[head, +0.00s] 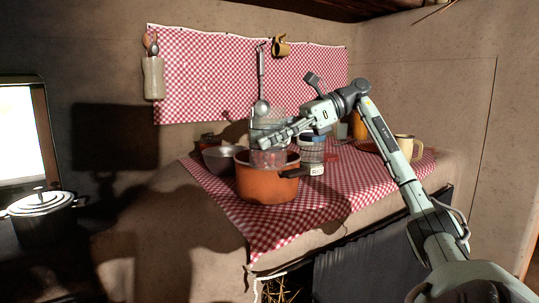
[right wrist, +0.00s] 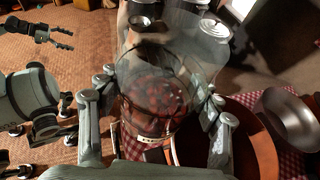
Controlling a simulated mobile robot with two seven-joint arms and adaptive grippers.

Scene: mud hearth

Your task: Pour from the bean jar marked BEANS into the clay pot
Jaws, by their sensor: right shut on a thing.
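The bean jar (head: 268,146) is clear glass with dark red beans inside, seen clearly in the right wrist view (right wrist: 152,92). My right gripper (head: 264,139) is shut around the jar and holds it at the mouth of the orange-brown clay pot (head: 262,188). The jar looks close to upright; any slight tilt is hard to judge. Part of a label shows low on it in the wrist view, unreadable. The pot (right wrist: 262,140) lies beside and below the jar there; no beans are seen falling. My left gripper (right wrist: 62,38) is open and empty, away over the floor.
A grey metal bowl (head: 218,159) stands left of the pot. A blue-lidded jar (head: 312,160) stands close on its right, with a cream mug (head: 407,148) farther right. A ladle (head: 261,90) hangs behind. The checked cloth (head: 330,200) is clear at the front.

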